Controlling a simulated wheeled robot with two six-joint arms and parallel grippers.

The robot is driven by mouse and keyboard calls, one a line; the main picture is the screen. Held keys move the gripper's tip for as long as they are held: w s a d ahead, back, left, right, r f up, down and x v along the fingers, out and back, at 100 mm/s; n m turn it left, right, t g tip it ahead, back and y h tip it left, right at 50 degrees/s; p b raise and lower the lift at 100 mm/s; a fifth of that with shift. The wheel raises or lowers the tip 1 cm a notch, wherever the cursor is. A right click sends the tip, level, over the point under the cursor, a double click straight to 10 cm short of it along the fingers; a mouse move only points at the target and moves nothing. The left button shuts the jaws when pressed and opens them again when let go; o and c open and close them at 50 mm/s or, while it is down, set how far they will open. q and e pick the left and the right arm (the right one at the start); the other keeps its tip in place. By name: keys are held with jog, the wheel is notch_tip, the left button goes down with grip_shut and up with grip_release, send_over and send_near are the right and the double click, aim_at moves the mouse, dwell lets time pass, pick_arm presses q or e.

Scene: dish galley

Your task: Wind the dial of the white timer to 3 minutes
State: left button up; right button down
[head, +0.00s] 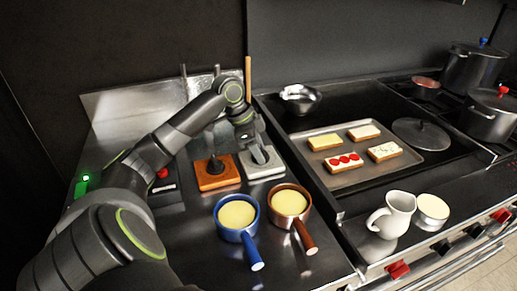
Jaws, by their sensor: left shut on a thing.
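The white timer (274,172), a pale grey-white block, sits on the metal counter at the left, right of an orange-brown block with a black knob (217,173). My left gripper (259,158) reaches down onto the white timer from above. It is shut on the timer's dial, which the fingers mostly hide. The dial's marks and setting cannot be read. My right gripper is not in view.
Left of the brown block is a dark block with a red knob (162,174). In front stand a blue pan (221,228) and a copper pan (300,212). A tray of toasts (408,174), a white jug (393,217) and a steel bowl (301,105) are to the right.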

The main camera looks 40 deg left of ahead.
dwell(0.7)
pick_arm(q)
jog(key=o, duration=1)
jog(key=v, duration=1.7)
jog(key=shift+s+a+r+b, duration=0.1)
jog(key=shift+s+r+b, duration=0.1)
jog(key=shift+b, duration=0.2)
